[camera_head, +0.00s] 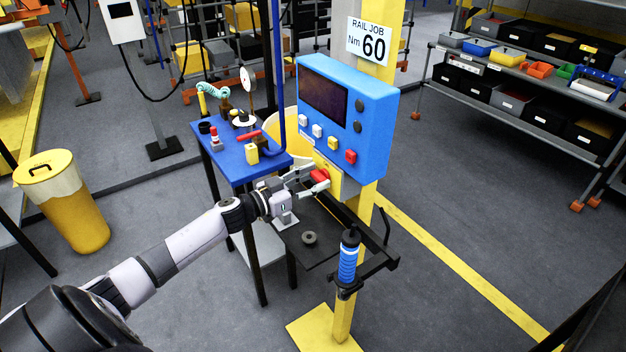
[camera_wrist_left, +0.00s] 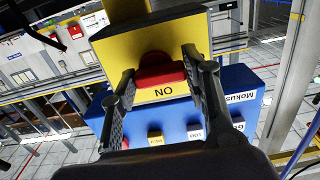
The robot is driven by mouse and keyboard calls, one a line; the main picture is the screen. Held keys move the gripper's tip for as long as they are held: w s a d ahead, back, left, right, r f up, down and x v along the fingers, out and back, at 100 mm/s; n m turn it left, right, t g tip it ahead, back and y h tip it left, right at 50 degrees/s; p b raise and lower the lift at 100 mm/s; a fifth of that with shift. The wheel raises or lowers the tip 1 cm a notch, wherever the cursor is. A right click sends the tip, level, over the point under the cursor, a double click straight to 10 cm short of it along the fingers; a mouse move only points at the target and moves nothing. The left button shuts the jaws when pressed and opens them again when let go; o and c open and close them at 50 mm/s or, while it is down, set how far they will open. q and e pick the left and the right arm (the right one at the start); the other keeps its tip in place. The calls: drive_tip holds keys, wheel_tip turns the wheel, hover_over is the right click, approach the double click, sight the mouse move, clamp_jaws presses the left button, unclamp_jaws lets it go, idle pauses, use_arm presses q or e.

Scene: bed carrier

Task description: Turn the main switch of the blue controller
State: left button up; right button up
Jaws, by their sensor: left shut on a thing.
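The blue controller (camera_head: 372,95) is mounted on a yellow post, with a dark screen and several coloured buttons on its front; it also shows in the left wrist view (camera_wrist_left: 250,78). Below it, the red main switch (camera_head: 320,175) sits on a yellow box; in the left wrist view the red switch (camera_wrist_left: 160,77) has a label that appears upside down, reading "NO". My left gripper (camera_head: 317,182) is shut on the red switch, one finger on each side. The fingers partly hide the switch in the head view. My right gripper is not in view.
A blue-topped table (camera_head: 220,165) with small tools stands left of the post. A blue-handled tool (camera_head: 347,258) hangs in a black holder below the controller. A yellow bin (camera_head: 75,210) is far left. Shelves with crates (camera_head: 530,80) stand right; floor between is clear.

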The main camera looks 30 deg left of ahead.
use_arm(q)
drive_tip(key=shift+m, duration=0.3)
drive_tip(key=m, duration=0.3)
drive_tip(key=shift+m+b, duration=0.3)
drive_tip(key=m+b, duration=0.1)
drive_tip(key=m, duration=0.3)
drive_tip(key=shift+m, duration=0.3)
drive_tip(key=m+b, duration=0.2)
drive_tip(key=m, duration=0.3)
drive_tip(key=shift+d, duration=0.1)
drive_tip(key=m+b, duration=0.1)
drive_tip(key=m, duration=0.2)
drive_tip(key=shift+s+r+b, duration=0.1)
drive_tip(key=shift+b, duration=0.3)
drive_tip(key=shift+m, duration=0.5)
drive_tip(key=shift+d, duration=0.1)
drive_tip(key=o, duration=1.2)
drive_tip(key=shift+c, duration=0.2)
